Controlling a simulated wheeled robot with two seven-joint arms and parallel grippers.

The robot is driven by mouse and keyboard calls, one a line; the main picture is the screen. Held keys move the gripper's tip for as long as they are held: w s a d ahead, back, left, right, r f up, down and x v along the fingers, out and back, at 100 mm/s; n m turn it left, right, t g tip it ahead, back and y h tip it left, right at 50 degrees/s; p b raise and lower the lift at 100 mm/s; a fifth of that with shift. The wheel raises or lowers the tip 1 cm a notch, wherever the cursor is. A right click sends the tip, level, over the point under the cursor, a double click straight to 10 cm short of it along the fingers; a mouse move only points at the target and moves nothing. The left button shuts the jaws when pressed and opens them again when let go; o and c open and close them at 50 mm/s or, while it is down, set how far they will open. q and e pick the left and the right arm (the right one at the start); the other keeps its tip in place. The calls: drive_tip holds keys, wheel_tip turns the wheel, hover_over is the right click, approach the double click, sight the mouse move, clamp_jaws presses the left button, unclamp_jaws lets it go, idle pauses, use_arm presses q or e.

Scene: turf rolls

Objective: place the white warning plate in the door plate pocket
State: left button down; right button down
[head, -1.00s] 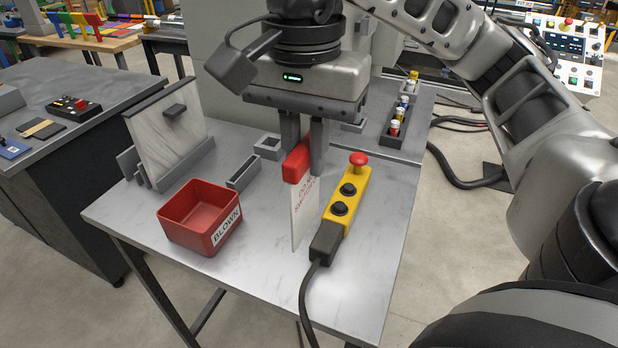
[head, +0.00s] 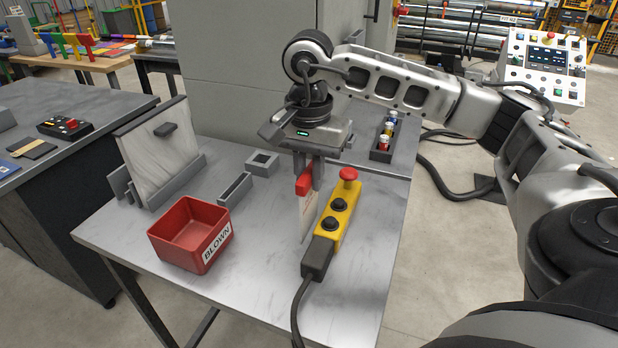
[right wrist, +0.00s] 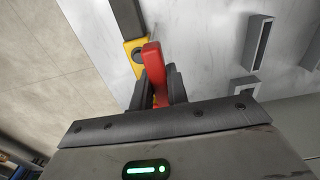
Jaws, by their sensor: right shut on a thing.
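The white warning plate (head: 308,216) has a red grip strip (head: 304,182) along its top. My right gripper (head: 309,176) is shut on that red strip, with the plate hanging upright below it. The plate is just left of the yellow button box; I cannot tell whether its lower edge touches the table. In the right wrist view the red strip (right wrist: 154,68) sits between the fingers, and the white part is mostly hidden. A narrow grey open holder (head: 235,189) stands left of the gripper; I cannot tell whether it is the door plate pocket. My left gripper is not in view.
A red bin (head: 190,234) marked BLOWN stands at the front left. The yellow button box (head: 338,216) with its cable is close right of the plate. A pale panel with a handle (head: 160,152) stands at left, and a square grey holder (head: 262,163) stands behind the narrow one.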

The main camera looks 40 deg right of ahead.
drive_tip(key=shift+f, duration=0.8)
drive_tip(key=shift+f, duration=0.2)
drive_tip(key=c, duration=1.4)
unclamp_jaws()
drive_tip(key=shift+o, duration=0.2)
drive_tip(key=shift+r, duration=0.1)
